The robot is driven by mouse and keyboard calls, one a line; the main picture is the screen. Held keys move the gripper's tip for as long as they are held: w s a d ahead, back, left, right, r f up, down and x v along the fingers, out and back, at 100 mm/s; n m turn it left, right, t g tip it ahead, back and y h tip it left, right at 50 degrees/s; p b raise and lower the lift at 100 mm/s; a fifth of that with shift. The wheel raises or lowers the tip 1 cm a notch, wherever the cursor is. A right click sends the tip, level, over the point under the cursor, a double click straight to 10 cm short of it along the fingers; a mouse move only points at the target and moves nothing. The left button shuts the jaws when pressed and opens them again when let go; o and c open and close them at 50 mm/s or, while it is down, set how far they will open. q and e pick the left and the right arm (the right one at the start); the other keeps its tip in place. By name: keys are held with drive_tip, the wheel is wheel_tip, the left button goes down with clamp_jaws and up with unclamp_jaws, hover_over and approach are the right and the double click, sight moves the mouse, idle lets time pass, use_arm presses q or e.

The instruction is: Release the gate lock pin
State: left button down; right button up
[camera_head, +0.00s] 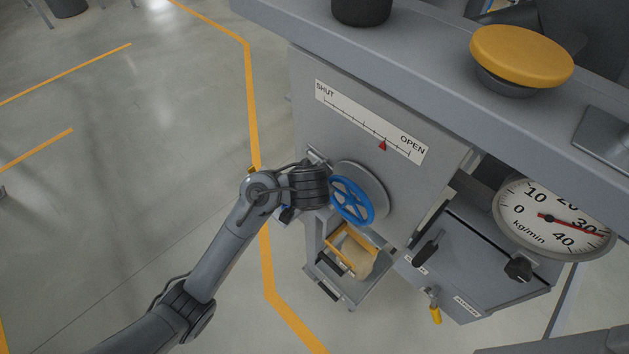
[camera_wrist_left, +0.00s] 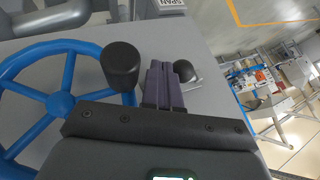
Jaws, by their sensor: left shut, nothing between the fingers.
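In the left wrist view my left gripper (camera_wrist_left: 160,72) has its dark fingers shut together with nothing between them. Just right of the fingertips is a round black knob (camera_wrist_left: 184,70) with a small bright metal piece beside it on the grey panel; it may be the lock pin's knob. I cannot tell whether the fingers touch it. The blue handwheel (camera_wrist_left: 62,85) is left of the fingers, with its black handle knob (camera_wrist_left: 121,63) near them. In the head view my left wrist is just left of the handwheel (camera_head: 353,200); the fingertips and pin are hidden there.
The gate scale (camera_head: 370,120) has its red pointer (camera_head: 383,146) nearer OPEN than SHUT. A kg/min dial (camera_head: 552,217) reads about 30. A yellow-topped button (camera_head: 522,55) sits on the ledge. A yellow-framed bin (camera_head: 352,250) is below the wheel. Open floor lies left.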

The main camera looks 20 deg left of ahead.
idle(0.3)
use_arm(q)
drive_tip(key=a, duration=0.1)
drive_tip(key=w+a+p, duration=0.1)
drive_tip(key=a, duration=0.1)
drive_tip(key=shift+w+a, duration=0.15)
drive_tip(key=shift+w, duration=0.05)
drive_tip(key=p+v, duration=0.9)
drive_tip(key=v, duration=0.1)
idle(0.4)
